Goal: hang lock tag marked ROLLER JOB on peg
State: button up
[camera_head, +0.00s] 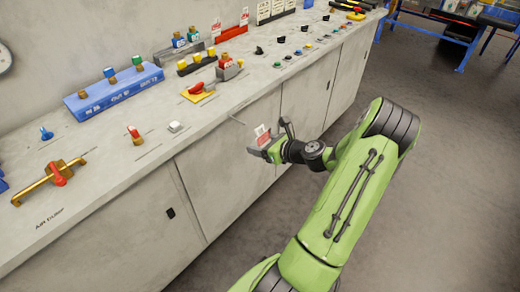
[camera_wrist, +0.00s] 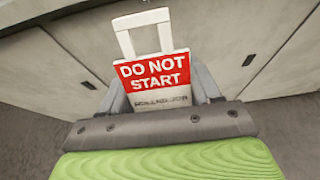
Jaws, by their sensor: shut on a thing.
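My gripper (camera_head: 270,146) is shut on a red and white lock tag (camera_head: 262,133), held in front of the counter's front edge. In the wrist view the tag (camera_wrist: 157,76) stands upright between the fingers. It reads DO NOT START, with small, partly blurred lettering on the white strip below. A white loop rises from its top. A thin rod (camera_head: 237,121) juts at the counter edge just left of the tag and apart from it; I cannot tell for sure that it is the peg.
The counter (camera_head: 120,170) carries a blue block with padlocks (camera_head: 115,93), a red-handled switch on a yellow plate (camera_head: 198,91), a brass valve (camera_head: 50,182) and several buttons. Cabinet doors (camera_head: 235,170) lie below the edge. The floor (camera_head: 440,190) at right is clear.

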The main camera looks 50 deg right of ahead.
jog(key=w+f, duration=0.1)
jog(key=w, duration=0.7)
jog(key=shift+w+a+f+b, duration=0.15)
jog(key=shift+w+f+b, duration=0.1)
jog(key=shift+b, duration=0.15)
jog(key=shift+f, duration=0.1)
dwell(0.6)
jog(key=o, duration=1.1)
jog(key=p+v, duration=0.4)
jog(key=v, duration=1.2)
jog(key=shift+w, duration=0.15)
